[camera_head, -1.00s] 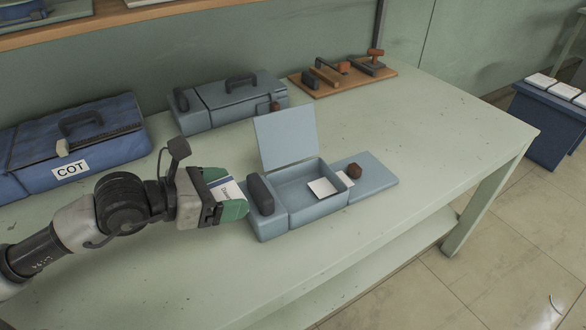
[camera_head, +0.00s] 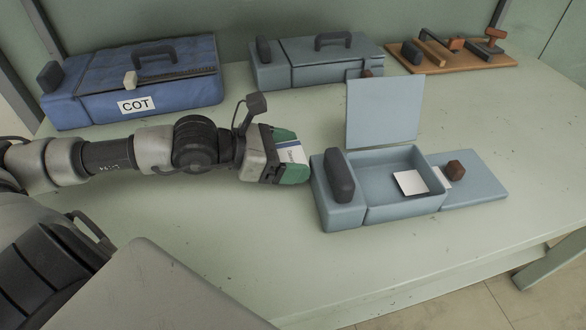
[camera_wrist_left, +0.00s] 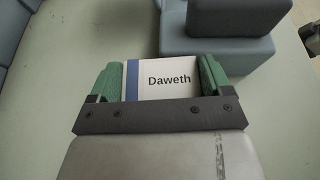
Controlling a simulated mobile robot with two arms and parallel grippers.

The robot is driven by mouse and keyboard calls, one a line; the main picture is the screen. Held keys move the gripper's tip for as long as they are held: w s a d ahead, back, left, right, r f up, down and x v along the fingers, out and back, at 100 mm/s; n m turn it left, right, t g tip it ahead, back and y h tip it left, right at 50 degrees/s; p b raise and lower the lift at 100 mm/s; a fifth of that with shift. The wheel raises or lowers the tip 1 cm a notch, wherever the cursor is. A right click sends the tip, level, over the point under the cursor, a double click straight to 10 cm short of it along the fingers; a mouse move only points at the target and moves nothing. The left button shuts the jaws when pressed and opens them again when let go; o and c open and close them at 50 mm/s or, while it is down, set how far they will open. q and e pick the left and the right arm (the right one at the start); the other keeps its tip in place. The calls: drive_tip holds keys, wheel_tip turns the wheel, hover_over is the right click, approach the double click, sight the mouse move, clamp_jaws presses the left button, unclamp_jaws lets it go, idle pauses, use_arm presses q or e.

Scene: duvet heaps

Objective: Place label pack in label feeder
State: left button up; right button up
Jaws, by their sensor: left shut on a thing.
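My left gripper (camera_head: 291,158) is shut on the label pack (camera_head: 288,152), a white pack with a blue stripe. In the left wrist view the pack (camera_wrist_left: 160,79) reads "Daweth" and sits between the green fingers (camera_wrist_left: 161,80). The label feeder (camera_head: 400,190) is a blue-grey box with its lid (camera_head: 383,112) standing open. A white card (camera_head: 410,182) lies inside its open compartment. The gripper is just left of the feeder's end block, outside the compartment. My right gripper is not in view.
A blue case (camera_head: 140,85) marked COT stands at the back left. A closed grey-blue box (camera_head: 318,65) stands behind the feeder. A wooden board (camera_head: 455,55) with tools lies at the back right. The pale green table (camera_head: 240,215) is clear in front of the feeder.

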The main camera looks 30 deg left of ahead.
use_arm(q)
drive_tip(key=shift+f, duration=1.85)
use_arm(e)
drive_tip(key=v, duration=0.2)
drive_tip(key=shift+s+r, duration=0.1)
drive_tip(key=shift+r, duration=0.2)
use_arm(q)
drive_tip(key=shift+f+b, duration=0.1)
drive_tip(key=shift+b, duration=0.25)
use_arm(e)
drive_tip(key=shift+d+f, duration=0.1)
